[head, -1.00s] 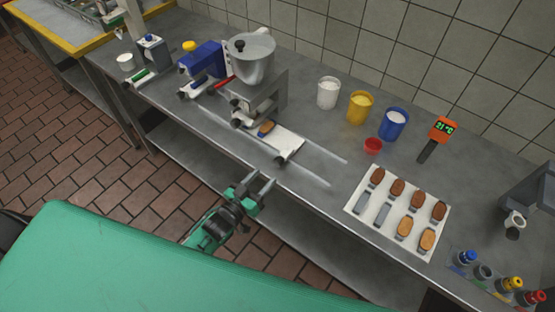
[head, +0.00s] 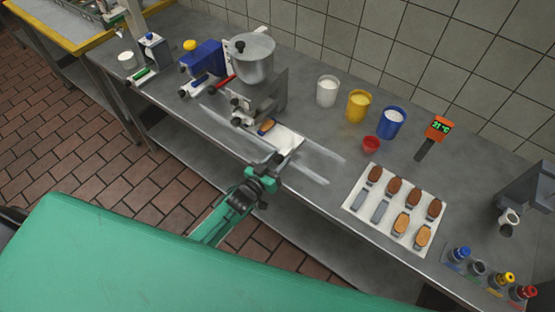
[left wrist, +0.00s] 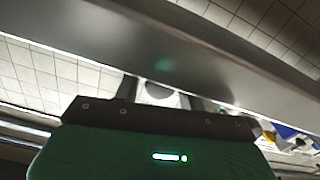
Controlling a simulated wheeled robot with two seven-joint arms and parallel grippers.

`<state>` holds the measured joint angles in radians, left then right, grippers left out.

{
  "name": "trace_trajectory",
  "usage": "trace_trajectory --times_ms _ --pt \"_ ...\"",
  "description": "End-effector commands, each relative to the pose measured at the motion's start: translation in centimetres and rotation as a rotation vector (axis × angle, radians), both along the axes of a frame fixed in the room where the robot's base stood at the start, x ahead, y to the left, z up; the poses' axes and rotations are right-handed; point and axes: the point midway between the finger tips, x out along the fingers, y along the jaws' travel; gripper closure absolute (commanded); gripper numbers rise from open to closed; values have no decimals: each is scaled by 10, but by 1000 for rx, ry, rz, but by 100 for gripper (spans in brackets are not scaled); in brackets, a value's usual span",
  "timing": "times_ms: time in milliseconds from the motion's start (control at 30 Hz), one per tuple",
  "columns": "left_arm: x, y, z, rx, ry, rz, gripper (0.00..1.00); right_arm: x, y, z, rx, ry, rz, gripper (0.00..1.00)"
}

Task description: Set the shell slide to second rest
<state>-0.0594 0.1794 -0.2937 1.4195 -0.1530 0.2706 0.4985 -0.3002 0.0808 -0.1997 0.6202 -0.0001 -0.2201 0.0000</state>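The shell slide (head: 288,138) is a pale plate on the rails below the steel hopper machine (head: 262,95). A brown oblong shell (head: 266,126) lies on it, near the machine's nozzle end. In the head view my left gripper (head: 270,162) is at the slide's near end, over the counter's front edge, and partly hides that end. The left wrist view shows its two fingers apart (left wrist: 163,96), with a round pale and dark thing between them. Whether they touch it I cannot tell. Rest marks on the rails are too blurred to read. My right gripper is not in view.
A white tray (head: 372,232) with several brown and tan pieces lies to the right. White, yellow and blue tubs and a red cup (head: 370,144) stand behind. Several coloured bottles stand at the right front. Clear rails (head: 325,160) extend right of the slide.

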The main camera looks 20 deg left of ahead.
Motion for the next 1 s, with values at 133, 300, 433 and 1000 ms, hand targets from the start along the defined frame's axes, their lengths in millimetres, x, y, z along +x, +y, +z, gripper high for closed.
trace_trajectory --times_ms 133,300,433,1000 --pt "0 0 0 0 0 0 89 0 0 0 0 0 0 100" --pt "0 1 0 0 0 0 100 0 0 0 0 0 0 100" --pt "4 11 -1 3 -1 0 100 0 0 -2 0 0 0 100" --pt "24 67 0 -1 1 1 100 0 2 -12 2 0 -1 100"
